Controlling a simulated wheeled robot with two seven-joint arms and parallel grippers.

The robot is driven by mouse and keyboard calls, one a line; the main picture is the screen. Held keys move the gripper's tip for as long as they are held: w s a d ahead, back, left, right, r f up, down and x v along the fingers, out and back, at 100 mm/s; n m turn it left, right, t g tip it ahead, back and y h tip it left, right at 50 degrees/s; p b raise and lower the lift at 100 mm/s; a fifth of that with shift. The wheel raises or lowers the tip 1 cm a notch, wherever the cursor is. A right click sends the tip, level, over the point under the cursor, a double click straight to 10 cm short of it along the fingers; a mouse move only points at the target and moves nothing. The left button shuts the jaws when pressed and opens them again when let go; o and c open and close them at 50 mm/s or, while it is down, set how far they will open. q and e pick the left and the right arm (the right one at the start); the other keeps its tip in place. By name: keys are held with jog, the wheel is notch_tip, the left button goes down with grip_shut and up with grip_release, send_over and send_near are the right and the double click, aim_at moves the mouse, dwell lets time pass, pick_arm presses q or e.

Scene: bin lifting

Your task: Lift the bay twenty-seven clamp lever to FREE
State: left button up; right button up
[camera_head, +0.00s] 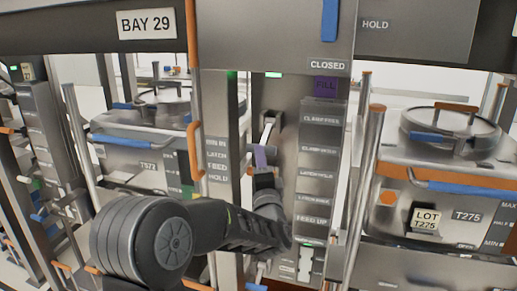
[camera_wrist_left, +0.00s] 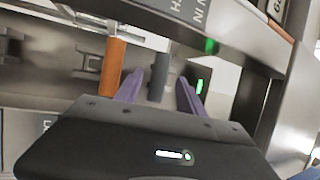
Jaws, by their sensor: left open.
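My left gripper (camera_head: 262,153) is in front of a grey upright post between two bays in the head view. Its arm covers the lower part of that post. In the left wrist view the open purple fingers (camera_wrist_left: 159,88) stand either side of a dark grey lever grip (camera_wrist_left: 158,72). I cannot tell whether they touch it. In the head view a pale lever (camera_head: 268,127) shows just above the gripper. The label plate (camera_head: 320,150) to its right appears to read CLAMP FREE at the top. No bay twenty-seven sign is readable. My right gripper is not in view.
An orange handle (camera_wrist_left: 112,68) stands close left of the fingers in the wrist view. A BAY 29 sign (camera_head: 147,24) hangs upper left. Lidded steel bins stand on both sides, the right one (camera_head: 448,190) marked T275. Metal uprights and an orange-ended bar (camera_head: 194,130) crowd the gripper.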

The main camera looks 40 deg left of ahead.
aim_at(267, 132)
pick_arm(q)
jog(key=p+x, duration=0.1)
jog(key=x, duration=0.4)
jog(key=shift+a, duration=0.1)
grip_shut()
dwell(0.4)
dwell(0.9)
